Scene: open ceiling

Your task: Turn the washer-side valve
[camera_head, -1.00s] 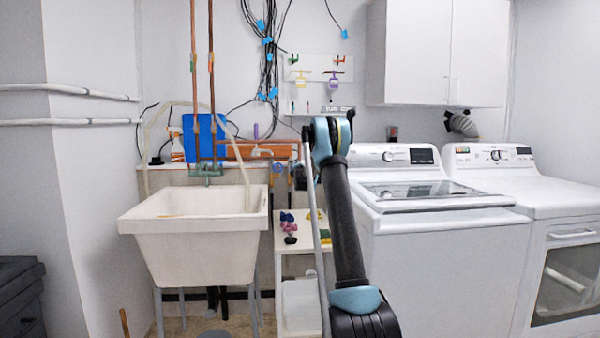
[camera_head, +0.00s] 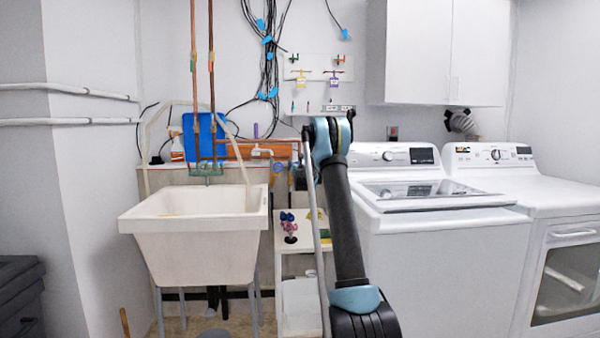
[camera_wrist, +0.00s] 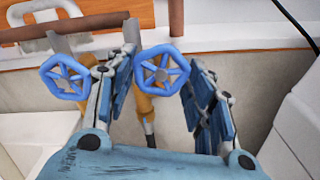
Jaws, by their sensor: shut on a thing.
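Two blue spoked valve wheels show in the wrist view. The right one (camera_wrist: 162,70), on the washer side, sits between the fingers of my gripper (camera_wrist: 160,72), which is shut on it. The left finger is in the gap between the two wheels and the right finger is at the right wheel's right edge. The left wheel (camera_wrist: 65,77) is outside the grip, left of the left finger. A brassy valve body (camera_wrist: 147,107) shows below the right wheel. In the head view my arm hides most of the gripper and the right wheel; one blue wheel (camera_head: 278,168) shows left of the arm.
A utility sink (camera_head: 195,240) stands left of my arm, with copper pipes (camera_head: 212,90) above it. A small white shelf (camera_head: 284,243) holding small coloured items is between sink and washer. The washer (camera_head: 440,240) and dryer (camera_head: 570,215) stand on the right.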

